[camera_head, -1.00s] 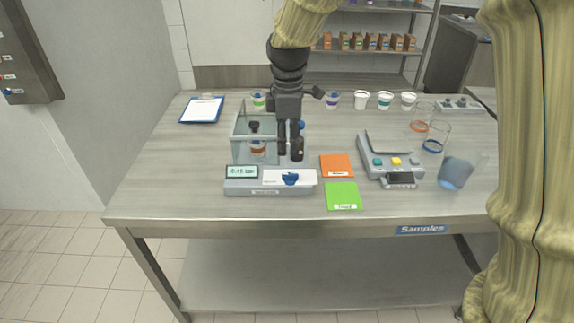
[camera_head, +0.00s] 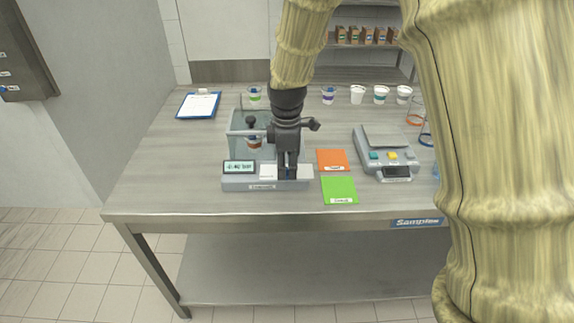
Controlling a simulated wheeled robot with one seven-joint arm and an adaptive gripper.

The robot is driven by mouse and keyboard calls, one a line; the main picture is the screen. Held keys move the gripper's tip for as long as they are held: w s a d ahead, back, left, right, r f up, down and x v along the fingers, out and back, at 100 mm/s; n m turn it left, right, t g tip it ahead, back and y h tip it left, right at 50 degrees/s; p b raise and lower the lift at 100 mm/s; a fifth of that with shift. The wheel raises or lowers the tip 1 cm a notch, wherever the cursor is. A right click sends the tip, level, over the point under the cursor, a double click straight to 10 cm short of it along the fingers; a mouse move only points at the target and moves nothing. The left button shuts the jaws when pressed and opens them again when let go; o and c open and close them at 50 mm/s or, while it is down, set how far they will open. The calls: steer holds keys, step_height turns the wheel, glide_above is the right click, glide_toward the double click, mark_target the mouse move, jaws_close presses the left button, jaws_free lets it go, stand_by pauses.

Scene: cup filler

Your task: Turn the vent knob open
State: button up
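The cup filler (camera_head: 262,186) stands at the front left of the table, with a grey base, a small display (camera_head: 239,167) and a clear-walled box. A cup with an orange-brown band (camera_head: 254,143) is inside the box. My gripper (camera_head: 288,172) points down at the right part of the filler's front panel, where the blue knob sits. The fingers cover most of the knob; only a trace of dark blue shows between them. I cannot tell whether they touch the knob or have closed on it.
An orange card (camera_head: 332,159) and a green card (camera_head: 339,190) lie right of the filler. A grey device with coloured buttons (camera_head: 388,155) stands further right. A clipboard (camera_head: 198,105) and several cups are at the back. My arm hides the table's right side.

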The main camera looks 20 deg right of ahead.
jaws_close()
steer(key=shift+r+m+p, duration=0.1)
steer(key=shift+m+p, duration=0.2)
steer(key=shift+p, duration=0.1)
steer(key=shift+r+m+p, duration=0.1)
steer(key=shift+m+p, duration=0.8)
steer(key=shift+p, duration=0.05)
steer(key=m+p, duration=0.2)
steer(key=m, duration=0.1)
steer(key=shift+m+p, duration=0.3)
steer(key=shift+p, duration=0.05)
steer(key=m+p, duration=0.3)
steer(key=m, duration=0.3)
steer(key=shift+w+p, duration=0.1)
steer(key=shift+p, duration=0.25)
steer(key=m+p, duration=0.2)
steer(key=m, duration=0.3)
steer(key=shift+m, duration=0.4)
